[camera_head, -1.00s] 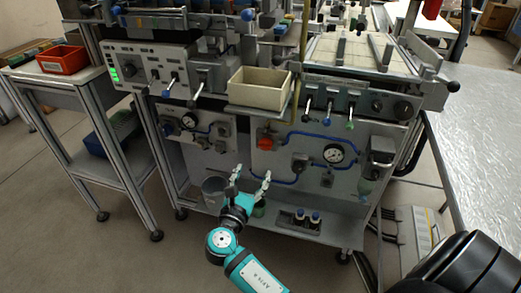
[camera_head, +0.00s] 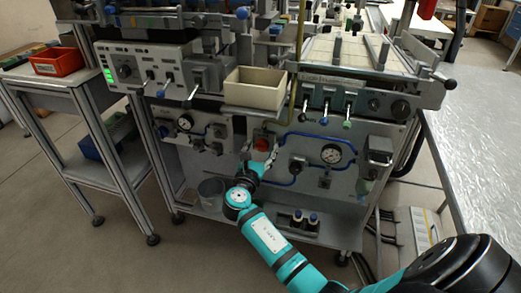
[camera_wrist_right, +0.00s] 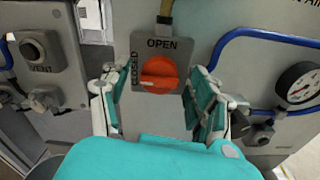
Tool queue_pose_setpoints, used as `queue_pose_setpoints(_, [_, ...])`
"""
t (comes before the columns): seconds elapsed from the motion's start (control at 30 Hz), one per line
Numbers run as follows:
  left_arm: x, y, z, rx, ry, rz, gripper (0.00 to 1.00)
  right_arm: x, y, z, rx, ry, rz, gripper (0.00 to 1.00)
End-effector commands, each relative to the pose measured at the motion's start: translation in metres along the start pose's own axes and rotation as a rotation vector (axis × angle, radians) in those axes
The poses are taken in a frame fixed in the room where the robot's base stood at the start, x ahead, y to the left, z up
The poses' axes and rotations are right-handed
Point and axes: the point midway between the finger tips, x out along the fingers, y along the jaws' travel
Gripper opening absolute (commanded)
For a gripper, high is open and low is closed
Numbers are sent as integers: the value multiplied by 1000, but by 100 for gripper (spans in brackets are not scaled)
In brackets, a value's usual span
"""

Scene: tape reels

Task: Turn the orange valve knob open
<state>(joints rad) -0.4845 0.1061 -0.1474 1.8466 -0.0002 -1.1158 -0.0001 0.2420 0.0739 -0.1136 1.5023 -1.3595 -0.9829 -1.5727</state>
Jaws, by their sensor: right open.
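The orange valve knob (camera_wrist_right: 158,75) sits on a grey plate (camera_wrist_right: 140,50) marked OPEN at the top and CLOSED along the left side. Its pale mark points left, toward the CLOSED lettering. In the head view the knob (camera_head: 262,144) is on the machine's front panel, just beyond my right gripper (camera_head: 260,157). In the right wrist view my right gripper (camera_wrist_right: 155,105) is open, with one finger on each side of the plate. I see no finger touching the knob. My left gripper is not in view.
Blue tubing (camera_wrist_right: 245,36) and a pressure gauge (camera_wrist_right: 298,84) are right of the knob. A VENT fitting (camera_wrist_right: 38,48) is on the left. A beige bin (camera_head: 255,90) juts out above the knob.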

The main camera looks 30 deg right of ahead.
Motion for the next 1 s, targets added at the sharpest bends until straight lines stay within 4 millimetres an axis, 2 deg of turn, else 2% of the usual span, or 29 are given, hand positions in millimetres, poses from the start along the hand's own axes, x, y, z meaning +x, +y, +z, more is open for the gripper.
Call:
queue_pose_setpoints(0.07, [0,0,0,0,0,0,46,0,0,0,0,0,0,56])
queue_pose_setpoints(0.43, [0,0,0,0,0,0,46,0,0,0,0,0,0,8])
queue_pose_setpoints(0.87, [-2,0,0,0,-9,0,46,0,-1,-1,95,0,-1,7])
queue_pose_setpoints(1.0, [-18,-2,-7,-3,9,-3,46,0,-1,-1,193,-1,-1,7])
